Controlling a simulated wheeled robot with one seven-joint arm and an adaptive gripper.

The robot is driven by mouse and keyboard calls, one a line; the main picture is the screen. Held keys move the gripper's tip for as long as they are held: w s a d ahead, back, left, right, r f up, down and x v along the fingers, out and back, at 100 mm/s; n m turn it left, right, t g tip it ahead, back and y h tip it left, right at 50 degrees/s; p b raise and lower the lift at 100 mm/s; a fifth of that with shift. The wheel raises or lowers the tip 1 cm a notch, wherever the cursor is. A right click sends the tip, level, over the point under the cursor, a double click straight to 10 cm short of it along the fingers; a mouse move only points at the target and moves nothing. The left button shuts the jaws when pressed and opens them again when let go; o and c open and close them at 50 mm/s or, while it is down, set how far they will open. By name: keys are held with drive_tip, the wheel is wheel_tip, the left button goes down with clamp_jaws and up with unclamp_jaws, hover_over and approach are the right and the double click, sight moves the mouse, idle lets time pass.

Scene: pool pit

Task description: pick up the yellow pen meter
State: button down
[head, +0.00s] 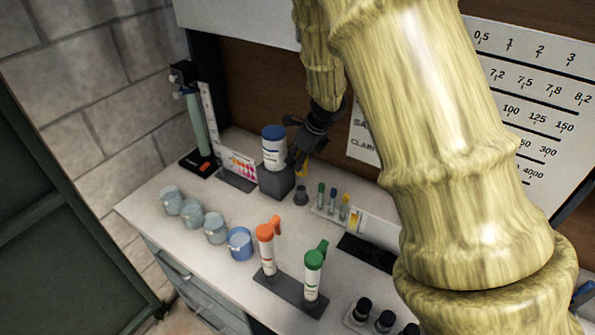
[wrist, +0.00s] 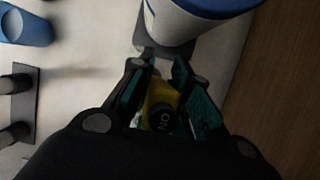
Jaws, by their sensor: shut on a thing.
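The yellow pen meter (wrist: 161,98) is between the fingers of my gripper (wrist: 160,88) in the wrist view, with a dark cap marked "ON" facing the camera. In the head view my gripper (head: 299,160) is over the counter just right of the white jar with the blue lid. The gripper is shut on the pen meter. A small dark holder (head: 301,195) is below it; I cannot tell whether the pen touches it.
The white jar (head: 275,149) stands on a dark block, close to the gripper; it also shows in the wrist view (wrist: 185,22). Small vials (head: 332,203) stand to the right. Cups line the left, and orange-topped (head: 266,248) and green-topped (head: 314,274) bottles stand in front.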

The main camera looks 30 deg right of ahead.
drive_tip(key=s+a+b, duration=0.2)
drive_tip(key=s+b, duration=0.1)
drive_tip(key=s, duration=0.5)
drive_tip(key=s+a+r+b, duration=0.1)
drive_tip(key=s+a+b, duration=0.2)
drive_tip(key=s, duration=0.6)
drive_tip(key=shift+a+b, duration=0.3)
drive_tip(key=shift+b, duration=0.4)
drive_tip(key=shift+r, duration=0.2)
drive_tip(key=shift+r+p, duration=0.8)
drive_tip(key=shift+p, duration=0.05)
